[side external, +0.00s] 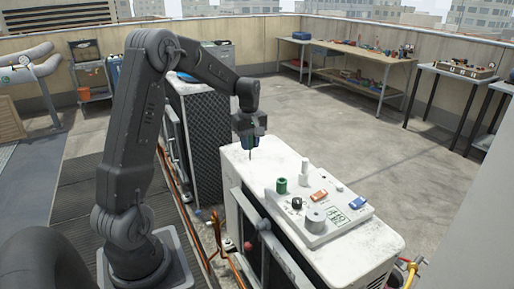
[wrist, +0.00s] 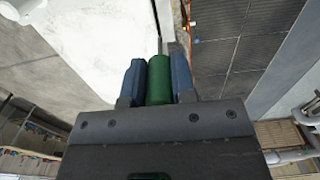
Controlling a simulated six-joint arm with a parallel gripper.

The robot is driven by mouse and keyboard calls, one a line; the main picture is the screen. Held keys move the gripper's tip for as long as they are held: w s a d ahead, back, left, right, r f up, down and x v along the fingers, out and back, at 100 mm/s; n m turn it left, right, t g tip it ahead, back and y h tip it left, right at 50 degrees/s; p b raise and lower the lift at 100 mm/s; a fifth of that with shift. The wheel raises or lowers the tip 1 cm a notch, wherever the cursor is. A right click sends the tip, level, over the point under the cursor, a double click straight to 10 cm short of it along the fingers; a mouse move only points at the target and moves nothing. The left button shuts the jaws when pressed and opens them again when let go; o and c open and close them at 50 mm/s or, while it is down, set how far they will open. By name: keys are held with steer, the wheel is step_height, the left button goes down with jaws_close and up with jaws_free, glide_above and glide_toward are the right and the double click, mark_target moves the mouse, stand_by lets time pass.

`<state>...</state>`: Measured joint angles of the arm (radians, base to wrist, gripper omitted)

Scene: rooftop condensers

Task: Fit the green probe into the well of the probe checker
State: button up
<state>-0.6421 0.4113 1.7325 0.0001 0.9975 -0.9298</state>
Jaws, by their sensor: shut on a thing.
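My gripper (wrist: 159,82) is shut on the green probe (wrist: 159,80), which sits between its two blue fingers in the wrist view. The probe's thin metal tip (wrist: 160,46) points away from the gripper. In the side view my gripper (side external: 249,143) hangs above the far left end of a white unit, with the thin tip pointing down. The probe checker (side external: 338,228) is a white box with a small display on top of that unit. A short green cylinder (side external: 281,186) stands at its left end; I cannot tell whether this is the well. The probe is apart from the checker.
The checker carries a grey cylinder (side external: 315,218), a black knob (side external: 297,203), a white post (side external: 304,171), an orange piece (side external: 318,195) and a blue piece (side external: 357,203). The white unit's top (side external: 262,160) is bare at its far left. Workbenches stand behind.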

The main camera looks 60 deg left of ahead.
steer(key=w+d+f, duration=0.2)
steer(key=d, duration=0.6)
steer(key=w+d+f, duration=0.1)
steer(key=w+d, duration=0.2)
steer(key=d, duration=0.5)
steer(key=w+d+f, duration=0.2)
steer(key=w+d, duration=0.1)
steer(key=d, duration=0.5)
steer(key=shift+d+f, duration=0.3)
steer(key=shift+d, duration=0.1)
steer(key=shift+w+f, duration=0.1)
steer(key=shift+f, duration=2.35)
stand_by(0.6)
steer(key=o, duration=1)
step_height(320, 180, up, 14)
steer(key=shift+f, duration=0.1)
